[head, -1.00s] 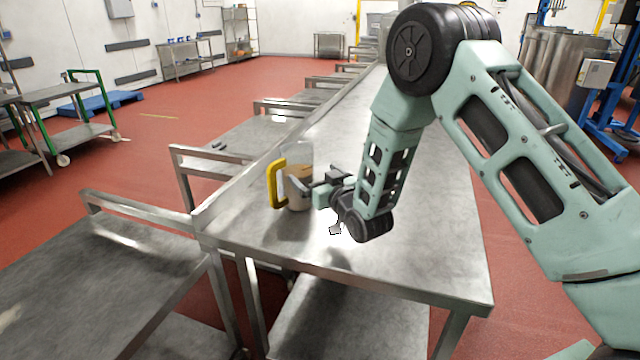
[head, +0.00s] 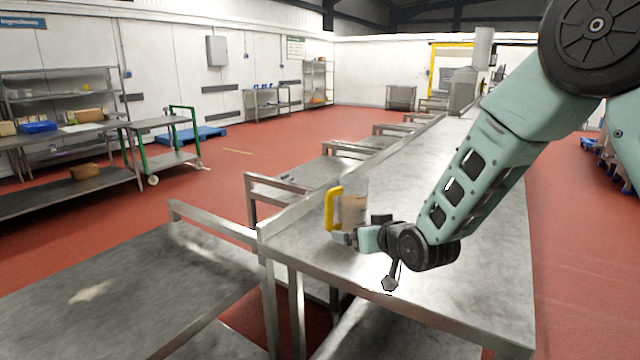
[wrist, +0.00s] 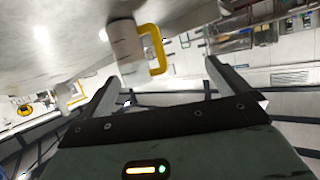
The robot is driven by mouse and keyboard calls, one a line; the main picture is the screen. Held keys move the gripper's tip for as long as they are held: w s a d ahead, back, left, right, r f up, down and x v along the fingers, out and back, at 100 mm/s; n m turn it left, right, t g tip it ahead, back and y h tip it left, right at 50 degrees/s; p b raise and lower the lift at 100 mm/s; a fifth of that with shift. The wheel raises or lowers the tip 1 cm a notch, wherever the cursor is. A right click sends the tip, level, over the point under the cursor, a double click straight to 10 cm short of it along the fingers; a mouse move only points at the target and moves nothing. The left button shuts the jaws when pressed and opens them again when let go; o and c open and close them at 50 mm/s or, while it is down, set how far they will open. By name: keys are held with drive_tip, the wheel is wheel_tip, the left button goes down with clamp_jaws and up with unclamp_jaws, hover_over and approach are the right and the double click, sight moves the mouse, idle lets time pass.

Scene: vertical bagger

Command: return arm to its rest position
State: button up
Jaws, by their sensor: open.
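My gripper (head: 343,238) is low over the near end of the long steel table, just in front of a clear jug with a yellow handle (head: 334,208). The jug stands upright on the table and holds something tan in its lower part. In the wrist view my gripper (wrist: 160,82) has its two fingers wide apart with nothing between them. The jug (wrist: 127,45) shows beyond the fingertips there, apart from them. My arm reaches in from the upper right of the head view and is bent down to the table.
The long steel table (head: 455,285) runs away to the back and has a raised left edge. Lower steel tables (head: 100,290) stand along its left side. A green-framed cart (head: 172,160), a blue pallet (head: 203,135) and shelving are farther left. Red floor lies open between them.

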drive_tip(key=s+a+r+n+g+h, duration=0.15)
drive_tip(key=s+g, duration=0.25)
drive_tip(key=s, duration=0.7)
drive_tip(key=s+a+n+g+y, duration=0.1)
drive_tip(key=s+a+g, duration=0.25)
drive_tip(key=s, duration=0.75)
drive_tip(key=s+d+n+g+h, duration=0.1)
drive_tip(key=s+d+g+h, duration=0.1)
drive_tip(key=s, duration=0.7)
drive_tip(key=s+d+g+h, duration=0.1)
drive_tip(key=s+d+g, duration=0.2)
drive_tip(key=s, duration=0.6)
drive_tip(key=shift+d+r+n+h, duration=0.35)
drive_tip(key=shift+d+r, duration=0.05)
drive_tip(key=shift+d, duration=0.45)
